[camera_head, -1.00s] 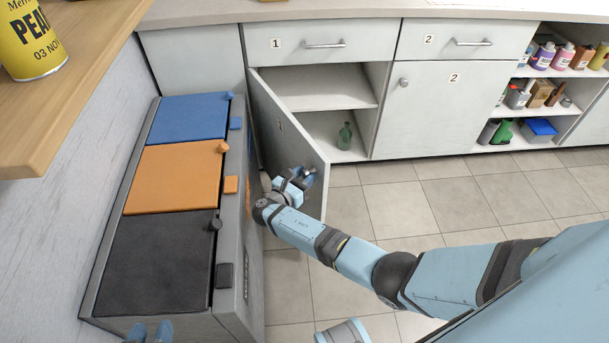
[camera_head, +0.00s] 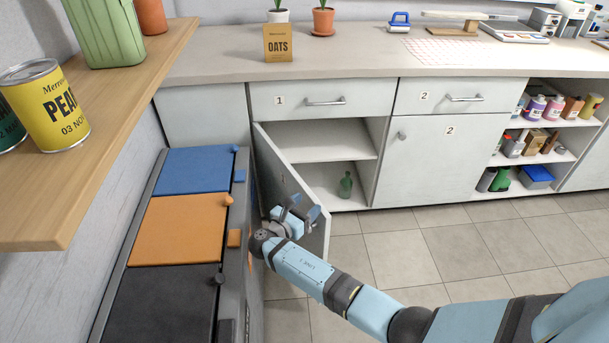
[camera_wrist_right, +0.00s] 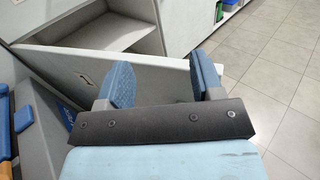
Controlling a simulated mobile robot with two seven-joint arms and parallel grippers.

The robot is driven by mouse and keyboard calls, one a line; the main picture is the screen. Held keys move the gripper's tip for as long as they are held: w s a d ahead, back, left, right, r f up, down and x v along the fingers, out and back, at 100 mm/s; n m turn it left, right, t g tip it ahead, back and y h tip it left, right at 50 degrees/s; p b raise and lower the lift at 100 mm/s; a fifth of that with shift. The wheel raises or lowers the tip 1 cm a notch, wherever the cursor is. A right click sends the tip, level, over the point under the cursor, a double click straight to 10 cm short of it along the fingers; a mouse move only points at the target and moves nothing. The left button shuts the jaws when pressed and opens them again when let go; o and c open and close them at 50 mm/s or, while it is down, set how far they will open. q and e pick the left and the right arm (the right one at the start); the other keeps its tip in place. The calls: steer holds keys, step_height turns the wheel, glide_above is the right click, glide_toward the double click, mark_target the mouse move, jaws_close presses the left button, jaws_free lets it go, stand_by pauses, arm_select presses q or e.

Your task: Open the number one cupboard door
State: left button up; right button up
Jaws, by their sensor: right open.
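The number one cupboard door (camera_head: 284,180) is swung open toward me, hinged at its left side beneath the drawer labelled 1 (camera_head: 325,100). Its edge and face also show in the right wrist view (camera_wrist_right: 150,76). In the right wrist view the open fingers (camera_wrist_right: 157,85) lie on either side of part of the door; contact cannot be told. My left gripper is not in view.
Bins with blue (camera_head: 196,170), orange (camera_head: 180,233) and black (camera_head: 157,307) lids stand left of the door, close to my right arm. A closed number two door (camera_head: 443,160) is to the right. Tiled floor (camera_head: 480,240) in front is clear.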

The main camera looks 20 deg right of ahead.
arm_select(q)
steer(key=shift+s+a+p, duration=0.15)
steer(key=shift+p, duration=0.9)
arm_select(e)
step_height(320, 180, up, 10)
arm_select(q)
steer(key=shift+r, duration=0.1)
arm_select(e)
steer(key=shift+a+f, duration=0.1)
